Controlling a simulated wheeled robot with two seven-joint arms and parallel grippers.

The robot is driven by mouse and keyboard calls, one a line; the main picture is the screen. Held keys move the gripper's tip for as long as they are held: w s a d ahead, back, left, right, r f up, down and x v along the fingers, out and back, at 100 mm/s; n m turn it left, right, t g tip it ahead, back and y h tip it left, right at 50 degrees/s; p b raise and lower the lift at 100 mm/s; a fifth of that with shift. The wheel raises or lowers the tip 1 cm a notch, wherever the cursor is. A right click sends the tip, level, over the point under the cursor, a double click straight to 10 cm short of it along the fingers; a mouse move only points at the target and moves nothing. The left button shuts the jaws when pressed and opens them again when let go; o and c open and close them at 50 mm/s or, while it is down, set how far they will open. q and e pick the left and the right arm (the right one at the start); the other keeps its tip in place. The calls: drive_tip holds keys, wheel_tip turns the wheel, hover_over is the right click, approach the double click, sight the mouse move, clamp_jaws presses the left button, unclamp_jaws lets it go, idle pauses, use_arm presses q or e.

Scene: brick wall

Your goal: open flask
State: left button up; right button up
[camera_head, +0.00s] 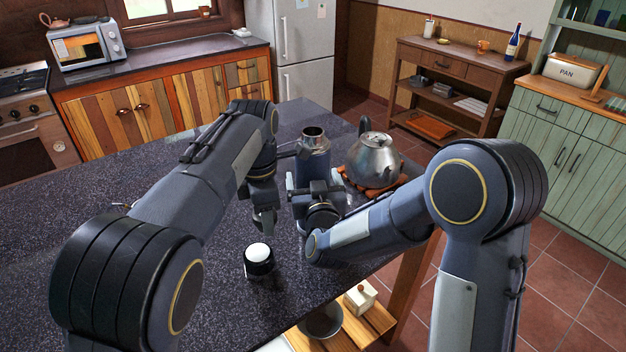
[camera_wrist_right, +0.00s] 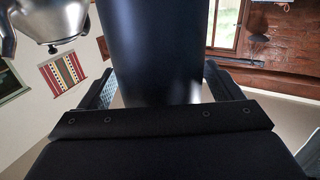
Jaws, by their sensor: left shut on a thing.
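The flask (camera_head: 313,155) is dark blue with a metal neck. It stands upright on the dark counter, and its mouth shows as a dark opening at the top. My right gripper (camera_head: 318,192) is at the flask. In the right wrist view the flask body (camera_wrist_right: 152,50) stands between its two fingers, which lie against both sides. My left gripper (camera_head: 264,218) points down, left of the flask and apart from it. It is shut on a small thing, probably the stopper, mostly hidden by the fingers. A black cup with a white top (camera_head: 259,260) stands on the counter nearer me.
A metal kettle (camera_head: 374,160) stands on an orange-brown trivet (camera_head: 345,184) close right of the flask. A white box with a knob (camera_head: 361,297) sits on a lower wooden shelf.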

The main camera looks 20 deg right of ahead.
drive_tip(key=shift+o, duration=0.3)
use_arm(q)
drive_tip(key=shift+r, duration=0.15)
use_arm(e)
drive_tip(key=shift+r, duration=0.15)
use_arm(q)
wheel_tip(320, 180, down, 2)
drive_tip(key=shift+f+b, duration=0.2)
drive_tip(key=shift+b, duration=0.85)
use_arm(e)
drive_tip(key=s+d+f+g+y, duration=0.1)
drive_tip(key=s+g, duration=0.3)
drive_tip(key=s, duration=0.8)
drive_tip(key=s+d+f+g+y, duration=0.1)
drive_tip(key=s+f+g+y, duration=0.1)
drive_tip(key=s, duration=0.9)
drive_tip(key=s+d+f+g+y, duration=0.1)
drive_tip(key=s+g, duration=0.5)
drive_tip(key=s, duration=0.6)
drive_tip(key=shift+s+d+f+y, duration=0.3)
drive_tip(key=shift+f+y, duration=0.4)
drive_tip(key=shift+y, duration=0.3)
